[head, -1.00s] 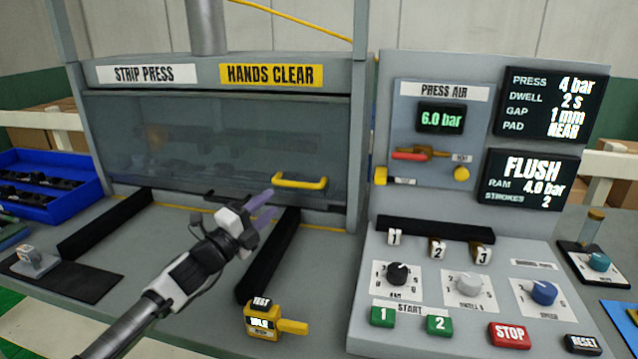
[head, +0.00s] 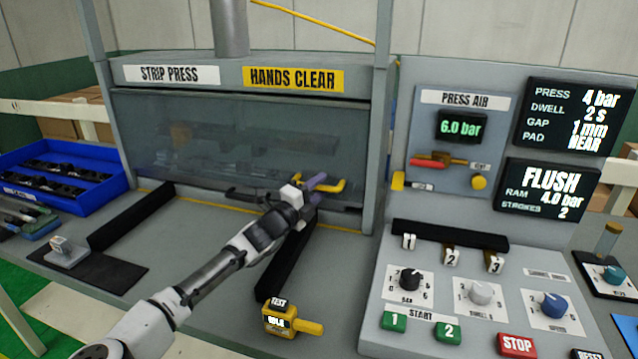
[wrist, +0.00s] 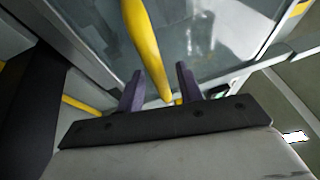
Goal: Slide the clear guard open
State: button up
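The clear guard (head: 190,165) is a see-through panel across the front of the strip press. It is down, with its lower edge close to the press bed. Its yellow bar handle (head: 338,185) is near the panel's lower right. The guard (wrist: 215,40) fills the area behind the handle there.
Black rails (head: 285,262) run forward on the bench below the guard. A yellow test unit (head: 290,320) stands at the front. The control console (head: 440,290) with buttons and knobs is to the right. A blue bin (head: 60,185) of dark parts is at the left.

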jog(key=shift+w+d, duration=0.15)
jog(key=shift+w, duration=0.1)
grip_shut()
notch_tip(320, 180, up, 19)
jog(key=p, duration=0.7)
jog(key=shift+r, duration=0.15)
grip_release()
